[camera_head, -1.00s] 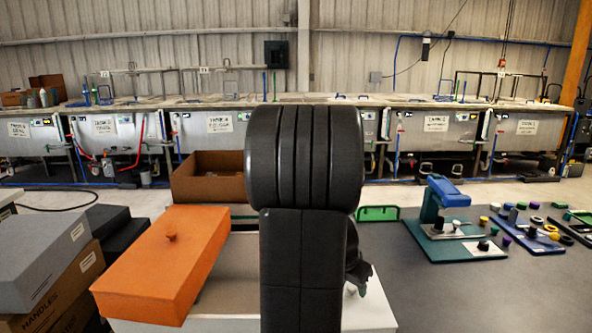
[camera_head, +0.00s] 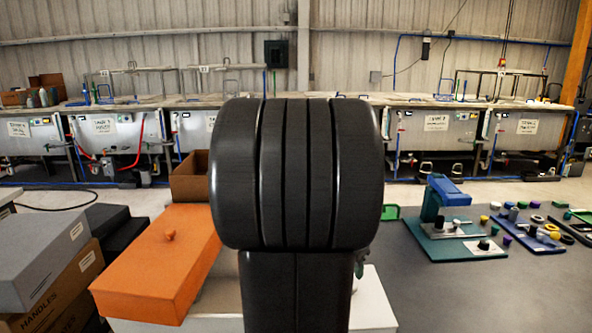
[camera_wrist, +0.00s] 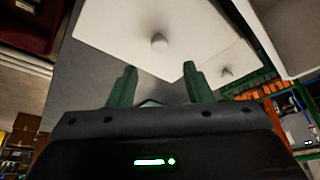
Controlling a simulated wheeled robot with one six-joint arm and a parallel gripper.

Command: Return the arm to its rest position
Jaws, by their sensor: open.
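My arm fills the middle of the head view, its dark links raised close to the camera and hiding what lies behind. My gripper (camera_wrist: 160,86) shows in the wrist view with its two green fingers apart and nothing between them. Beyond the fingertips in that view is a white panel with a round knob (camera_wrist: 159,42). In the head view only a small part near the gripper shows at the right edge of my arm, so its full pose is hidden there.
An orange box lid with a knob (camera_head: 160,262) lies left of my arm. Grey and brown boxes (camera_head: 40,262) are stacked at far left. A brown open box (camera_head: 189,184) stands behind. A teal fixture (camera_head: 455,240) and small coloured parts lie on the right table. Tanks (camera_head: 430,140) line the back wall.

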